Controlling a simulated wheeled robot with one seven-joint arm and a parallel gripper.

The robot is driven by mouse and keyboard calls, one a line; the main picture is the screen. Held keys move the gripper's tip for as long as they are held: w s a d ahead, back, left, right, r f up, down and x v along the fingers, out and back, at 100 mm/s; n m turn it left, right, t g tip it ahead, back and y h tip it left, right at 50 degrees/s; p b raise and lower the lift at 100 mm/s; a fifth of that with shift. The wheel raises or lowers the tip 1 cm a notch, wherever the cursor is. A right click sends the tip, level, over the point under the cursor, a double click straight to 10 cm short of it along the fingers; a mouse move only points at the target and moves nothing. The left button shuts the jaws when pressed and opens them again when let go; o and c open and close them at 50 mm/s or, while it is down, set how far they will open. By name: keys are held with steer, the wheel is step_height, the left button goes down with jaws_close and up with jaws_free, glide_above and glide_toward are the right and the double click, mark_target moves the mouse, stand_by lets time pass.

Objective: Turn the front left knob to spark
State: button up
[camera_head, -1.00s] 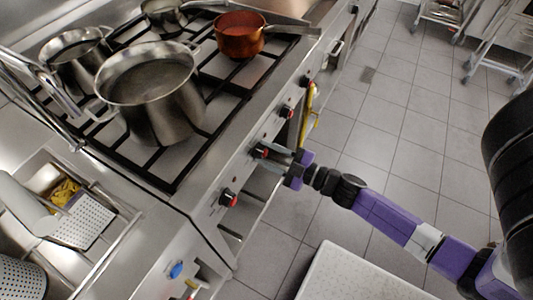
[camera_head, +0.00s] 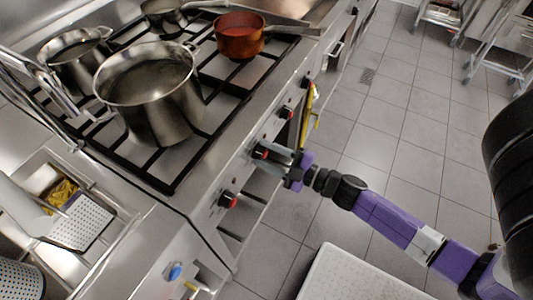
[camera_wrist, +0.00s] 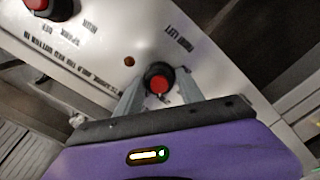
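A row of black knobs with red faces runs along the stove front in the head view. My gripper (camera_head: 277,158) is at the second knob from the near end (camera_head: 261,152). In the wrist view my two grey fingers (camera_wrist: 160,92) lie on both sides of this knob (camera_wrist: 159,80) and appear to hold it. The printed label beside it is upside down and seems to end in "LEFT". The nearest knob (camera_head: 228,199) is free. Another knob (camera_wrist: 46,6) is cut off at the wrist view's upper left, near small printed setting marks.
A large steel pot (camera_head: 150,95), a smaller steel pot (camera_head: 75,60) and a copper saucepan (camera_head: 240,37) stand on the stove grates. A yellow bar (camera_head: 309,108) runs beside the stove front. Tiled floor (camera_head: 385,130) is open to the right.

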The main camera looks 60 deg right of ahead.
steer(key=shift+o, duration=0.9)
steer(key=s+b, duration=0.1)
steer(key=s, duration=0.6)
steer(key=shift+s+d, duration=0.15)
steer(key=shift+s, duration=0.25)
steer(key=s+a+r+m+g, duration=0.1)
steer(key=s+a+r+m, duration=0.4)
steer(key=a, duration=0.4)
steer(key=s+a+r+m+g, duration=0.2)
steer(key=s+a+r+m, duration=0.3)
steer(key=a, duration=0.5)
steer(key=shift+s+r+m+h, duration=0.3)
steer(key=shift+s+r, duration=0.15)
steer(key=shift+r, duration=0.1)
steer(key=shift+c, duration=0.5)
